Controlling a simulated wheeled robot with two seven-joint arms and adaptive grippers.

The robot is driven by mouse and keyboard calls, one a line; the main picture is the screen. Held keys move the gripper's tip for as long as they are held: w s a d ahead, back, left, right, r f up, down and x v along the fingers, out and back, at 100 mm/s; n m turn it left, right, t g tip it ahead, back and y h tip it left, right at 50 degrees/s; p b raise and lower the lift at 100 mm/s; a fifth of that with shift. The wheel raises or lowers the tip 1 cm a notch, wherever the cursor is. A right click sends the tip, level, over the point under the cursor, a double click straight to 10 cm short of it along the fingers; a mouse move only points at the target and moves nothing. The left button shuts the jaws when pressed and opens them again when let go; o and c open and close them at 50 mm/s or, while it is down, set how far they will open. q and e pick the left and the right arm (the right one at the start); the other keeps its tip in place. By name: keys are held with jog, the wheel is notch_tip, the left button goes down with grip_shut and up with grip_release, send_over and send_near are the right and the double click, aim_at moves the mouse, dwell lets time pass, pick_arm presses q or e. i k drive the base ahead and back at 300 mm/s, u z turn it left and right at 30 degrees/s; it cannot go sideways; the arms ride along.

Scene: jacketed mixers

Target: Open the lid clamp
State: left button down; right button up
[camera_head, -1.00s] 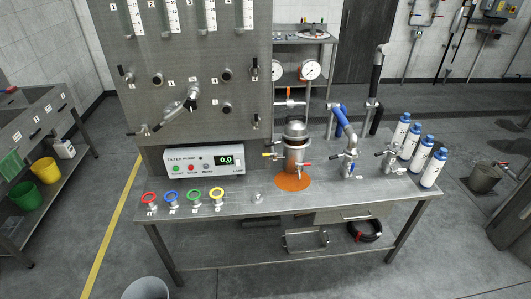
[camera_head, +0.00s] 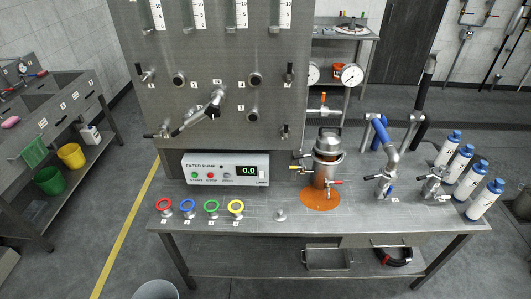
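A small steel jacketed vessel (camera_head: 325,172) stands on the bench, right of centre. Its domed lid (camera_head: 328,140) is on top and looks seated. A band shows where lid and body meet, but the lid clamp is too small to make out as open or shut. Neither of my grippers is in view.
The vessel stands on an orange round patch (camera_head: 320,197) on the steel bench (camera_head: 270,222). A filter pump box (camera_head: 226,168), several coloured rings, a blue-sleeved pipe (camera_head: 380,130) and several white bottles (camera_head: 485,199) surround it. The bench front before the vessel is clear.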

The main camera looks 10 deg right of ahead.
aim_at(300, 157)
jog(key=u, duration=0.2)
jog(key=i, duration=0.65)
jog(key=z, duration=0.65)
jog(key=i, duration=0.55)
jog(key=z, duration=0.55)
